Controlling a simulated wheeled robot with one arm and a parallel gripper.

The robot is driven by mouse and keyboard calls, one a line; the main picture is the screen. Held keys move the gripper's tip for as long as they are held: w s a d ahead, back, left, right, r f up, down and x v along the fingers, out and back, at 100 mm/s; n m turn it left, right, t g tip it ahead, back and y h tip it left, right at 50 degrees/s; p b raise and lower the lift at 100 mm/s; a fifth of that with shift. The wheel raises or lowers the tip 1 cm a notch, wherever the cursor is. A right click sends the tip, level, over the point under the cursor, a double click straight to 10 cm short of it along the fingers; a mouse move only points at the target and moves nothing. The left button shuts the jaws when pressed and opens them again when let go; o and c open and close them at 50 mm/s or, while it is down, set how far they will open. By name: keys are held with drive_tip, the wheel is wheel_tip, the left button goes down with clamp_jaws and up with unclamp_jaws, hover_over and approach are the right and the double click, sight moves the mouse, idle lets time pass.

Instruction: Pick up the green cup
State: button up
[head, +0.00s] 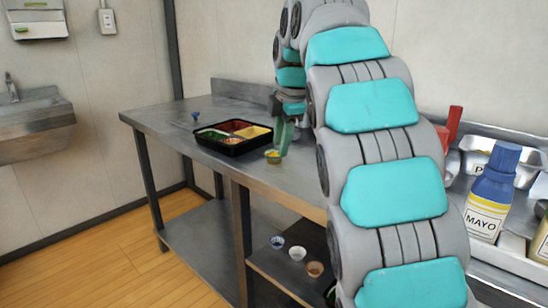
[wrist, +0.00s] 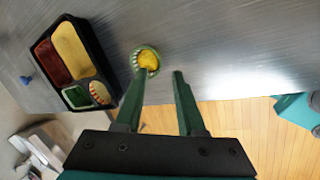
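The green cup (wrist: 147,59) has a ribbed rim and yellow contents. It stands on the metal table; in the head view it (head: 273,157) is right of the black tray. My gripper (wrist: 159,73) is open, its green fingers apart. In the wrist view the left fingertip overlaps the cup's near rim; I cannot tell whether it touches. The right fingertip is beside the cup, to its right, over bare table. In the head view my gripper (head: 284,138) comes down from above, close to the cup. Nothing is held.
The black bento tray (head: 225,150) holds red, yellow and green portions and a striped cup (wrist: 99,93). A small blue item (head: 196,116) lies behind it. Several small cups sit on a lower shelf (head: 270,262). A mayo bottle (head: 490,195) stands at right. Table right of the cup is clear.

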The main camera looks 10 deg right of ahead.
sight(279, 166)
drive_tip(key=shift+x, duration=1.9)
drive_tip(key=shift+c, duration=0.3)
clamp_jaws()
